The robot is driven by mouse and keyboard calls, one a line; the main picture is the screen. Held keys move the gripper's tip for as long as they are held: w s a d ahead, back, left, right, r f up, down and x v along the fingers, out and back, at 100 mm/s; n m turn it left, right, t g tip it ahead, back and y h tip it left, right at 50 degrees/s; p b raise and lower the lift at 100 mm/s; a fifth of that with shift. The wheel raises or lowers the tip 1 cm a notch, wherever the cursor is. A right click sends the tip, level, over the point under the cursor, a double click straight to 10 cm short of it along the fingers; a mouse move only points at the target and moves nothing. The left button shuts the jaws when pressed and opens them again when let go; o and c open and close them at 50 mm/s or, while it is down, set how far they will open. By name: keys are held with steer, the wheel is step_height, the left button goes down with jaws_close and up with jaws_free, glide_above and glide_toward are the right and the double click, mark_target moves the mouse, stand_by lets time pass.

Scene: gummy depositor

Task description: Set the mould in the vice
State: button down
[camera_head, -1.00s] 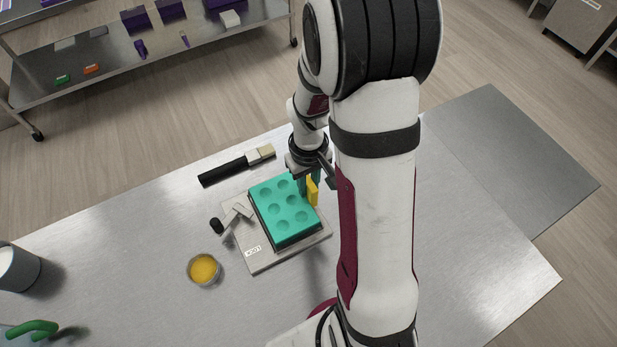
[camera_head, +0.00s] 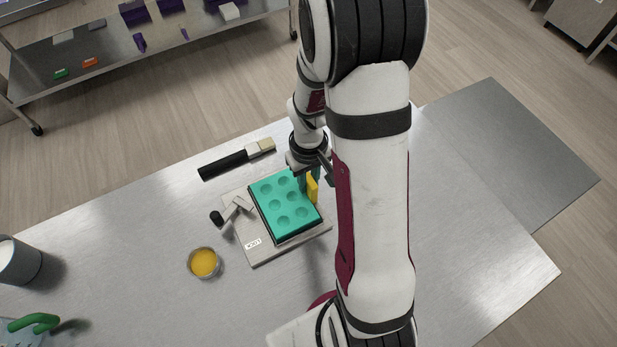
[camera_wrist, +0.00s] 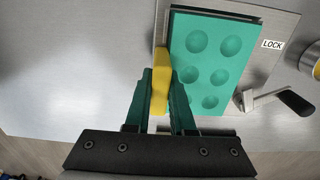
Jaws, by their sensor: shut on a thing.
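The teal mould (camera_head: 285,203) with several round cavities lies flat on the vice's grey base plate (camera_head: 262,252); it also shows in the wrist view (camera_wrist: 213,65). A yellow tab (camera_wrist: 162,80) stands along the mould's side. My gripper (camera_wrist: 160,98) is shut on this yellow tab, with a green finger on each side of it. In the head view my gripper (camera_head: 308,178) is partly hidden by my arm. The vice's lever (camera_wrist: 270,98) with a black handle lies on the side of the mould away from my gripper, near a LOCK label (camera_wrist: 272,44).
A brush (camera_head: 237,159) with a black handle lies behind the vice. A small round dish of yellow stuff (camera_head: 204,263) stands in front left. A grey cup (camera_head: 18,262) and a green-handled thing (camera_head: 34,323) are at the far left. The table's right part is clear.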

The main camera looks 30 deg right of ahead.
steer(key=c, duration=0.7)
jaws_free()
steer(key=shift+r, duration=0.1)
step_height(320, 180, up, 16)
steer(key=shift+f, duration=0.2)
steer(key=shift+s+a, duration=0.1)
steer(key=s+a+m, duration=0.2)
steer(key=s+a, duration=0.1)
steer(key=s, duration=0.2)
steer(key=s+a+r+m+y, duration=0.1)
steer(key=s+a, duration=0.3)
steer(key=s, duration=0.2)
steer(key=s+a+m, duration=0.2)
steer(key=s+a, duration=0.2)
steer(key=s, duration=0.2)
steer(key=shift+a+r+m+y, duration=0.2)
steer(key=shift+a+m+y, duration=0.1)
steer(key=shift+y, duration=0.1)
